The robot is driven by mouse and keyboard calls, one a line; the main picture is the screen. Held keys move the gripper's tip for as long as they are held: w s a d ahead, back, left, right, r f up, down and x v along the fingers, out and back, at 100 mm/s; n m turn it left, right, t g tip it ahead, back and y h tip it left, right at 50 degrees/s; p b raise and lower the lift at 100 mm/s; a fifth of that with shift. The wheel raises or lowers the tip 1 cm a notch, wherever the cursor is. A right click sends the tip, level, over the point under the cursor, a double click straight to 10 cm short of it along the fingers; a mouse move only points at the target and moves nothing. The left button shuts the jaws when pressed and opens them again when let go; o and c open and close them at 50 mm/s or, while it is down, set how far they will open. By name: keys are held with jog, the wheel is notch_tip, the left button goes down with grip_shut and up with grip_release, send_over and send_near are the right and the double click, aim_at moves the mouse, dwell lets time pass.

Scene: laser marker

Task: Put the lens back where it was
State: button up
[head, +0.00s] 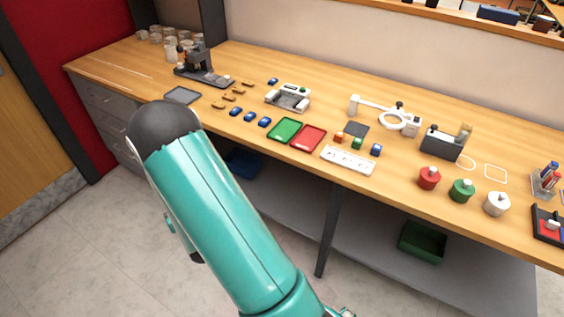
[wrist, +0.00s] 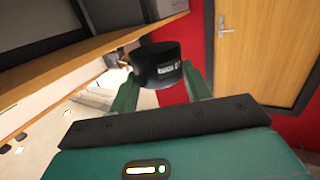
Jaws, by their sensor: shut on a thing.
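The lens (wrist: 158,66), a short black cylinder with small white lettering on its side, is in my gripper (wrist: 159,78) in the wrist view. The two green fingers are shut on it from left and right. It is held in the air, apart from the bench and the red wall behind it. In the head view I see neither the lens nor the fingers; my teal arm fills the lower middle. A dark machine on a flat base (head: 203,68) stands at the back left of the wooden bench (head: 330,78); I cannot tell if the lens belongs there.
The bench carries a green tray (head: 285,130), a red tray (head: 308,138), a white ring-headed arm (head: 393,119), a dark box (head: 443,143) and red, green and white weights (head: 429,178). Two pale outlines (head: 496,173) mark bare wood at right. A door (wrist: 262,50) shows in the wrist view.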

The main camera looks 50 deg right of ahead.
jog(key=s+d+r+m+g+h, duration=0.2)
jog(key=s+d+r+m+h, duration=0.15)
jog(key=d+r, duration=0.35)
jog(key=s+d+r+m+g+h, duration=0.25)
jog(key=s+d+r+h, duration=0.2)
jog(key=d, duration=0.45)
jog(key=s+d+r+m+g+h, duration=0.25)
jog(key=s+d+r+g, duration=0.25)
jog(key=s, duration=0.3)
jog(key=s+d+r+m+g+h, duration=0.1)
jog(key=s+d+r+m+g, duration=0.4)
jog(key=s, duration=0.4)
jog(key=shift+n+t, duration=0.35)
jog(key=shift+n, duration=0.2)
jog(key=s+d+f, duration=0.2)
jog(key=d+f, duration=0.1)
jog(key=d, duration=0.1)
jog(key=s+d+f, duration=0.2)
jog(key=d+f, duration=0.2)
jog(key=s+d+f, duration=0.2)
jog(key=d+f, duration=0.1)
jog(key=d, duration=0.2)
jog(key=shift+s+f, duration=0.25)
jog(key=shift+s, duration=0.15)
jog(key=shift+d+f, duration=0.1)
jog(key=shift+f, duration=1.5)
jog(key=shift+f, duration=0.6)
